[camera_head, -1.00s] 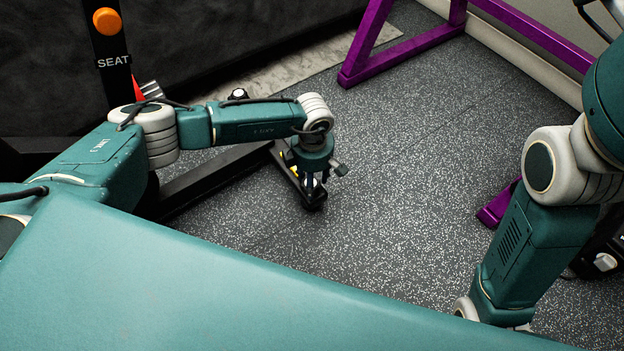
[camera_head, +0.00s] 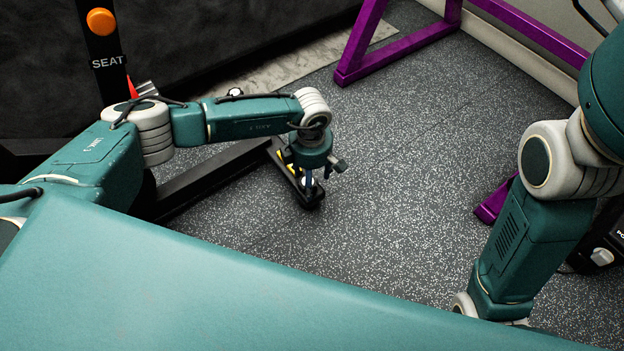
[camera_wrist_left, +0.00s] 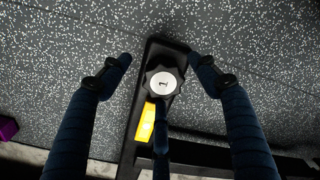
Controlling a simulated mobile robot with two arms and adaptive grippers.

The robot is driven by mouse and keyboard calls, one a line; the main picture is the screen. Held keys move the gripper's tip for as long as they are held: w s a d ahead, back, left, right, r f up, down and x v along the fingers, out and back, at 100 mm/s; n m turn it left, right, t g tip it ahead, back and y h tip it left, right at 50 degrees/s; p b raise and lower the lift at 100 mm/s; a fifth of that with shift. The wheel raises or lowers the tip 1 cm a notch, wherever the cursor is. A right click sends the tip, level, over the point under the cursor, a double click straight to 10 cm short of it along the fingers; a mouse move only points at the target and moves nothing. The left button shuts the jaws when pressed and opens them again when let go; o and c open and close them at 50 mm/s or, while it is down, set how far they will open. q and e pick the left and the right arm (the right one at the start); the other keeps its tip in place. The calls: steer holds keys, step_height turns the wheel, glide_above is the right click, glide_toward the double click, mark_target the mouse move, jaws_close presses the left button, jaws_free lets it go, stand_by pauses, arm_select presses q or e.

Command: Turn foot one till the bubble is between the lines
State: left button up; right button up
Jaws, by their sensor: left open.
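Foot one is a round dark knob with a pale cap marked 1 (camera_wrist_left: 162,84). It sits on the end of a black bar (camera_wrist_left: 153,47), which lies low over the floor. A yellow level vial (camera_wrist_left: 146,122) is set in the bar beside the knob; I cannot make out the bubble against its lines. My left gripper (camera_wrist_left: 160,62) is open above the knob, with blue-black fingers either side of it and a third finger near the vial. The fingers look apart from the knob. In the head view my left gripper (camera_head: 309,184) points down over the bar's end (camera_head: 312,201). My right gripper is out of view.
A purple frame (camera_head: 400,45) stands at the back, and another purple foot (camera_head: 494,203) is at the right. A black post marked SEAT (camera_head: 108,62) with an orange knob (camera_head: 101,21) stands at the left. The speckled floor (camera_head: 410,140) between is clear.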

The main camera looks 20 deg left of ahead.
arm_select(q)
step_height(320, 180, up, 7)
steer(key=shift+f, duration=0.1)
steer(key=shift+d, duration=0.1)
stand_by(0.6)
